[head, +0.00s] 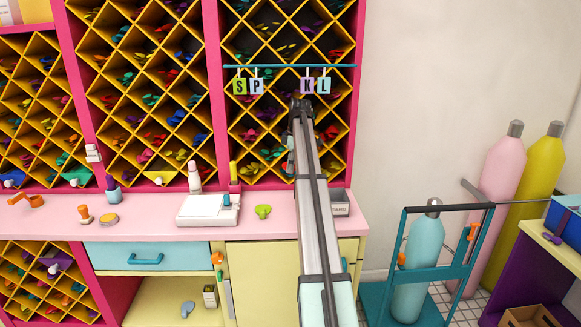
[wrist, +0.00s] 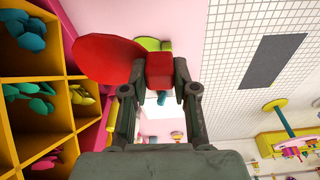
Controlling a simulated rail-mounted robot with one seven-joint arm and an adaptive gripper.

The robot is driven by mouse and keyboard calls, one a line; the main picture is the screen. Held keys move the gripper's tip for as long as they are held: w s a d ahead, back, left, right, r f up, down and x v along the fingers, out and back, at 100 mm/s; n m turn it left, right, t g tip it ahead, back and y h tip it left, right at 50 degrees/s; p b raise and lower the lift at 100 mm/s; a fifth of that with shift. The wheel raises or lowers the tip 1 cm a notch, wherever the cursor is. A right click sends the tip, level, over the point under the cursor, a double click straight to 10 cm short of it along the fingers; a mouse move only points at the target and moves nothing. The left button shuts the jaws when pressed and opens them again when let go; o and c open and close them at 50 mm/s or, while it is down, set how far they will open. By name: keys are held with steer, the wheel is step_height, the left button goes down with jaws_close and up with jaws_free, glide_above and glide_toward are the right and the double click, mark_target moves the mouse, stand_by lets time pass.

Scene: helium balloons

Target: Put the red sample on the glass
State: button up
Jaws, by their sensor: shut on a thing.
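My gripper (wrist: 160,72) is shut on the red sample (wrist: 105,58) in the wrist view. The sample has a broad rounded red part to the left and a blocky red part between the fingertips. A green piece (wrist: 151,44) shows just beyond it, and I cannot tell whether they touch. In the head view my arm reaches up in front of the shelves and hides most of the gripper and the sample. I cannot make out for sure which thing is the glass.
A pink counter (head: 140,231) holds a white device (head: 207,208), a green balloon sample (head: 263,211) and small bottles. Yellow-edged pigeonholes (head: 150,95) rise behind. Letter tags (head: 257,85) hang from a teal rail (head: 285,66). A blue cylinder (head: 418,262) stands in a trolley at right.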

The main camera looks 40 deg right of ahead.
steer(key=shift+r+p, duration=1.15)
steer(key=shift+r, duration=1.4)
